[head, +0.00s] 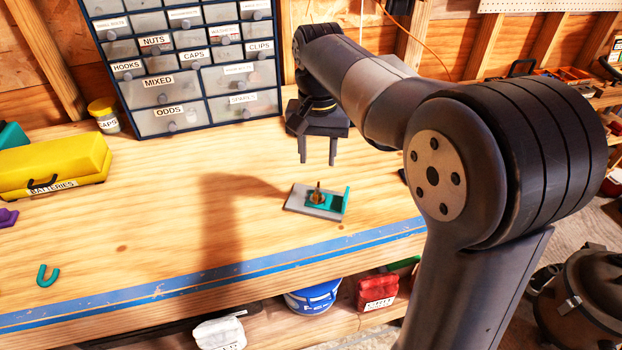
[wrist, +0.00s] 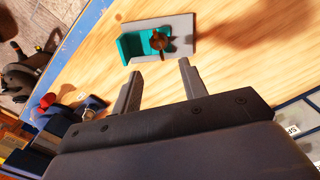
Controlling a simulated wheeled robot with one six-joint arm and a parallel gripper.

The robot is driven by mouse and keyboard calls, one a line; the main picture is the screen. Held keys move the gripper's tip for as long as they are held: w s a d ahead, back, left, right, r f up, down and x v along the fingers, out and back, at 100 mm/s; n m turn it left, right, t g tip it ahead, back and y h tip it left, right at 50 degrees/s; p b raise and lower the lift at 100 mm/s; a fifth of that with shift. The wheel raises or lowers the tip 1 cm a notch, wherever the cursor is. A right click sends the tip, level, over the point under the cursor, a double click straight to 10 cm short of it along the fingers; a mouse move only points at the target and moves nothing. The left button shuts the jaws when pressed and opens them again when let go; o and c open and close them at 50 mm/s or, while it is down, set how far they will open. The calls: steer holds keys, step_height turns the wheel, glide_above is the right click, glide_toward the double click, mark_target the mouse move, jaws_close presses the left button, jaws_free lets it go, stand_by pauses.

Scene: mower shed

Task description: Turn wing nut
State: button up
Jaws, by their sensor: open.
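A wing nut (wrist: 159,40), brown and rusty-looking, sits on a small fixture with a grey plate (wrist: 182,24) and a teal angled bracket (wrist: 130,48). In the head view the wing nut (head: 318,197) is on an upright stud above the teal bracket (head: 346,200), and the grey plate (head: 298,204) lies flat on the bench. My gripper (head: 317,163) points down above the bench, behind the fixture, with its fingers apart and nothing between them. In the wrist view my gripper (wrist: 160,72) has its fingertips short of the fixture, apart from the wing nut.
A labelled drawer cabinet (head: 180,70) stands behind at the back left. A yellow batteries box (head: 50,170), a small jar (head: 104,116) and a teal U-shaped piece (head: 47,276) are to the left. Blue tape (head: 200,280) runs along the front edge. Bench around the fixture is clear.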

mark_target(318, 188)
step_height(318, 188, down, 10)
steer(key=shift+s+f, duration=0.1)
steer(key=shift+c, duration=0.3)
jaws_close()
stand_by(0.3)
